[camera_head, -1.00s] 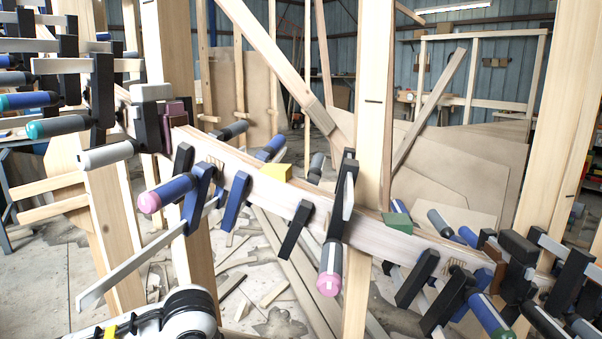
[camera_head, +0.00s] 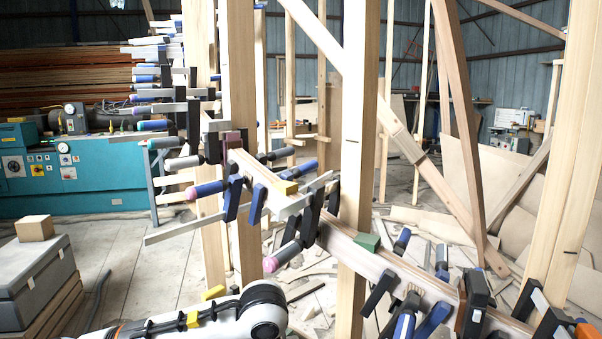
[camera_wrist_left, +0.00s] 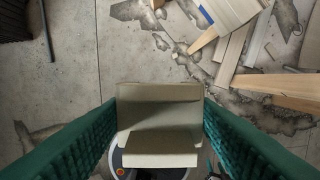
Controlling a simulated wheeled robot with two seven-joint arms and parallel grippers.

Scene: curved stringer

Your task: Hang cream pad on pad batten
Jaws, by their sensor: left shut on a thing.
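A cream pad (camera_wrist_left: 160,105) sits between the two green jaws of my left gripper (camera_wrist_left: 160,125) in the left wrist view. The jaws are shut on it, one on each side, above the concrete floor. The head view shows my white left arm (camera_head: 262,312) at the bottom, but its gripper and the pad are out of that view. I cannot tell which piece is the pad batten. My right gripper is in neither view.
A curved wooden stringer (camera_head: 338,238) slopes down to the right between posts, carrying clamps, a yellow block (camera_head: 286,187) and a green block (camera_head: 367,242). Clamps stack at upper left. A teal machine (camera_head: 100,175) and a grey case (camera_head: 32,280) with a brown block (camera_head: 35,228) stand at left.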

